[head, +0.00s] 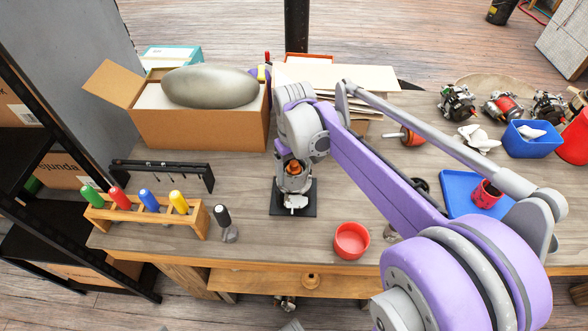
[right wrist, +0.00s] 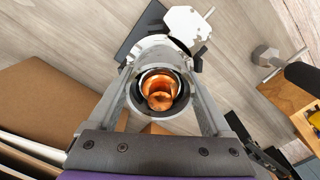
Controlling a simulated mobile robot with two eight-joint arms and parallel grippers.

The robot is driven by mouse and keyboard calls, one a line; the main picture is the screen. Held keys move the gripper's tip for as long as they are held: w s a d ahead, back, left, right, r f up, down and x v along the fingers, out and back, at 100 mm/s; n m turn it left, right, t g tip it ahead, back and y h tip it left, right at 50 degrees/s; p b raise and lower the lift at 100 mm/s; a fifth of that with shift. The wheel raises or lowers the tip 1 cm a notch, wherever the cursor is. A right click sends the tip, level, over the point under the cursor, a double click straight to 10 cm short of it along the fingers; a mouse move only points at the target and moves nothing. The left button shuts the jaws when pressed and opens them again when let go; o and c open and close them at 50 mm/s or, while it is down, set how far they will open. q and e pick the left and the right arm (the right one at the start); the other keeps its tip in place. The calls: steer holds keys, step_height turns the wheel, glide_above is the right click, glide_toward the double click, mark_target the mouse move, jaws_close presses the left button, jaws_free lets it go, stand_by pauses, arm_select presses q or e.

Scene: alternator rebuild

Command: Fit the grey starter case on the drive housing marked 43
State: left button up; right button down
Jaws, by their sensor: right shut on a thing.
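The grey starter case (right wrist: 151,55) is held between the two fingers of my right gripper (head: 293,166), which also shows in the right wrist view (right wrist: 158,100). I look down into its open end and see copper-coloured windings inside. Below it is the pale metal drive housing (head: 297,202), standing on a black square plate (head: 278,207); its flange (right wrist: 186,24) sticks out past the case. The case is over the housing, but I cannot tell whether it is fully seated. The number 43 is not readable. My left gripper is not in view.
A cardboard box (head: 200,131) with a grey oval thing stands behind left. A screwdriver rack (head: 150,219) is at left, a dark-handled tool (head: 224,222) nearer. A red bowl (head: 351,240) is in front right. A blue tray (head: 459,186) holds a red cylinder (head: 486,194).

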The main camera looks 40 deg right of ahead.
jaws_free()
steer(key=shift+r, duration=0.15)
step_height(320, 180, up, 10)
steer(key=shift+r+p, duration=0.15)
steer(key=shift+p, duration=0.45)
step_height(320, 180, up, 4)
steer(key=p, duration=0.3)
steer(key=shift+r, duration=0.15)
steer(key=s+a+f+n+t+p, duration=0.1)
steer(key=s+a+f+t, duration=0.4)
steer(key=s+a+f, duration=0.6)
step_height(320, 180, down, 2)
steer(key=shift+s+a+f+p, duration=0.2)
steer(key=shift+s+a+p, duration=0.2)
steer(key=shift+a, duration=0.45)
